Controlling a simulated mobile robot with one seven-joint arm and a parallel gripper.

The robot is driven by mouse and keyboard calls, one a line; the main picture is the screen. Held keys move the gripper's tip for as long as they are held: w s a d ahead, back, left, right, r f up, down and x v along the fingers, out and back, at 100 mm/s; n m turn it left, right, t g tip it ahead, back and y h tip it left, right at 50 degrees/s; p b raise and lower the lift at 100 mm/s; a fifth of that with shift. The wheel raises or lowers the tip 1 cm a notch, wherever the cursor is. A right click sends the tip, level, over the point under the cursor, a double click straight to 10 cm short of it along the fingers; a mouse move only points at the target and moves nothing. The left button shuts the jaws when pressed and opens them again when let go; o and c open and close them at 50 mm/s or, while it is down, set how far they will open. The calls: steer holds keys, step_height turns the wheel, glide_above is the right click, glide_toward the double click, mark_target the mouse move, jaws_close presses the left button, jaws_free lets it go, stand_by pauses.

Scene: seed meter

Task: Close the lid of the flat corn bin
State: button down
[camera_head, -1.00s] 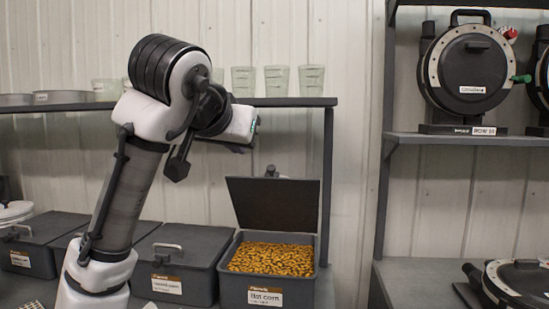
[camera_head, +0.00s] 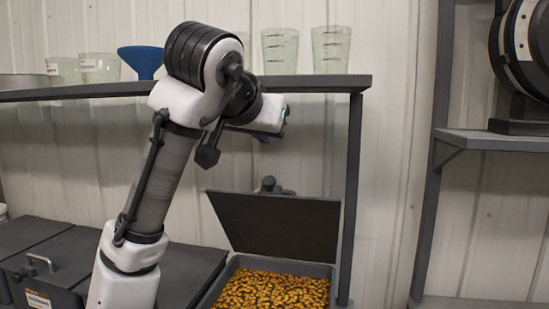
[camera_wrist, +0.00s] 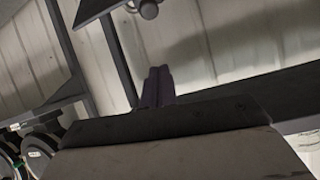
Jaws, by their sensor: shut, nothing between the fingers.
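The flat corn bin (camera_head: 234,265) is a grey box full of orange-yellow kernels, cut off by the bottom edge of the head view. Its dark flat lid (camera_head: 275,226) stands open, tilted up at the back of the bin. My gripper (camera_head: 264,139) is above the lid, under the shelf's height and apart from the lid. Its dark purple fingers (camera_wrist: 158,86) are together and empty in the wrist view. A dark plate with a round knob at the top of the wrist view is probably the lid (camera_wrist: 92,9). The bin's front label is out of view.
A dark shelf (camera_head: 180,88) with clear cups (camera_head: 331,50) and a blue funnel (camera_head: 141,60) runs behind my arm. Its post (camera_head: 351,200) stands just right of the lid. A closed bin (camera_head: 70,255) is at the left. A rack with seed meters (camera_head: 530,45) is at the right.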

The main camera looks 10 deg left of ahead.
steer(key=p, duration=0.3)
glide_above(270, 178)
steer(key=w, duration=0.2)
steer(key=f, duration=0.4)
steer(key=shift+w+d, duration=0.2)
steer(key=shift+d, duration=0.05)
steer(key=shift+s+a+f, duration=0.15)
steer(key=shift+s+f, duration=0.25)
steer(key=shift+f, duration=0.2)
steer(key=shift+s+a+f, duration=0.1)
steer(key=shift+s+f, duration=0.3)
steer(key=shift+f, duration=0.15)
steer(key=shift+s+f, duration=0.4)
steer(key=shift+f, duration=0.1)
steer(key=shift+f, duration=0.15)
